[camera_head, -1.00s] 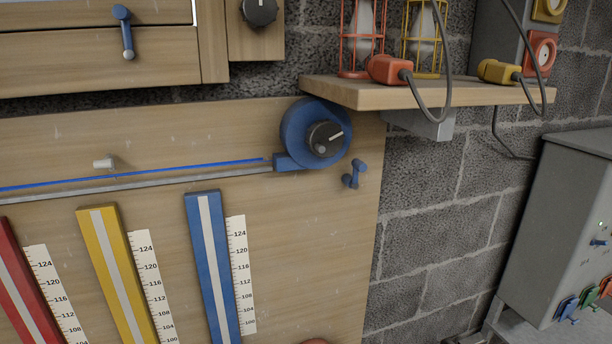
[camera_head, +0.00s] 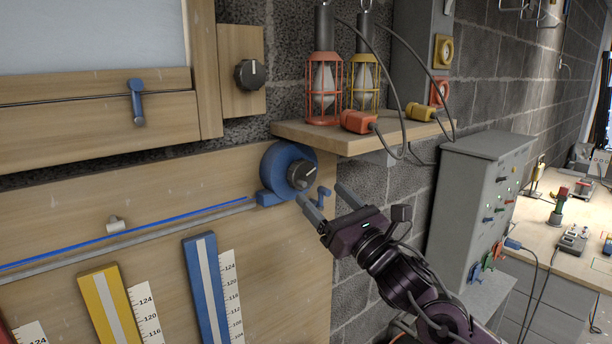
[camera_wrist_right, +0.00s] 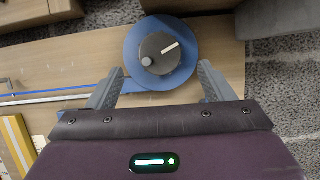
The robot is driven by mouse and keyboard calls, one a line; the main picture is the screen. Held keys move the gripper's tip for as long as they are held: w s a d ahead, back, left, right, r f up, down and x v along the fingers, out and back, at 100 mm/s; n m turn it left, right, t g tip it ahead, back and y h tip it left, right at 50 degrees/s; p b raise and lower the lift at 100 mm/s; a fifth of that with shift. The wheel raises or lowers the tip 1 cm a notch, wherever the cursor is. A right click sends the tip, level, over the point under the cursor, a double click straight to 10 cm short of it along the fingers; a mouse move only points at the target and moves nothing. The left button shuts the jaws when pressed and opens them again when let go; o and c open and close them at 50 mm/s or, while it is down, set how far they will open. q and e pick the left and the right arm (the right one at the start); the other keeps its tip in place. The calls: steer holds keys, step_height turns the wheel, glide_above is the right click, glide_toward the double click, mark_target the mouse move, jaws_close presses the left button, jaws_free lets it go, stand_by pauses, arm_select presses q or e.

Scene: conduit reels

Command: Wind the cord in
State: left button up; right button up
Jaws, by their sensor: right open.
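A blue reel (camera_head: 277,170) is mounted on the wooden board, with a dark round knob (camera_head: 301,175) bearing a white line on its face. A blue cord (camera_head: 130,231) runs left from the reel above a grey rail (camera_head: 160,227). My right gripper (camera_head: 325,203) is open and empty, just right of and below the knob in the head view. In the right wrist view the reel (camera_wrist_right: 133,50) and knob (camera_wrist_right: 160,54) lie ahead, between and beyond the two spread fingers (camera_wrist_right: 157,88). The knob's white line points to the upper right there. My left gripper is not in view.
A grey cabinet (camera_head: 470,190) stands to the right. Blue and yellow gauges (camera_head: 207,285) hang below the cord.

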mark_target(306, 177)
steer(key=p+x, duration=0.3)
steer(key=x, duration=0.2)
steer(key=shift+w+a+r, duration=0.1)
steer(key=shift+a+r, duration=0.1)
steer(key=shift+w+a, duration=0.15)
steer(key=shift+a, duration=0.05)
steer(key=shift+w+a, duration=0.1)
steer(key=shift+w, duration=0.1)
steer(key=shift+d, duration=0.2)
steer(key=shift+c, duration=0.4)
